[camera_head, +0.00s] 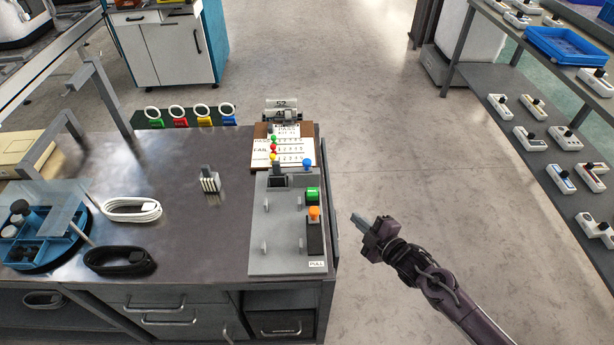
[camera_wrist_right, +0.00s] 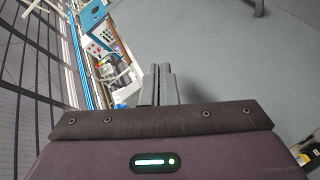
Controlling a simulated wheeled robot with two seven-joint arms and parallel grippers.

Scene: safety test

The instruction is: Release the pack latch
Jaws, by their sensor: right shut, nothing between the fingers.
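A grey test fixture (camera_head: 272,255) sits at the right end of the bench. I cannot tell which part is the pack latch. My right gripper (camera_head: 364,231) is shut and empty, right of the bench edge and apart from the fixture. Its closed fingers also show in the right wrist view (camera_wrist_right: 158,84). My left gripper is not in view.
A board with "PASS" and "FAIL" rows (camera_head: 283,146) stands behind the fixture. White cable (camera_head: 131,209), black cable (camera_head: 118,261) and a blue tray (camera_head: 78,222) lie on the left. A shelf with several white devices (camera_head: 540,135) is at right. The floor between is clear.

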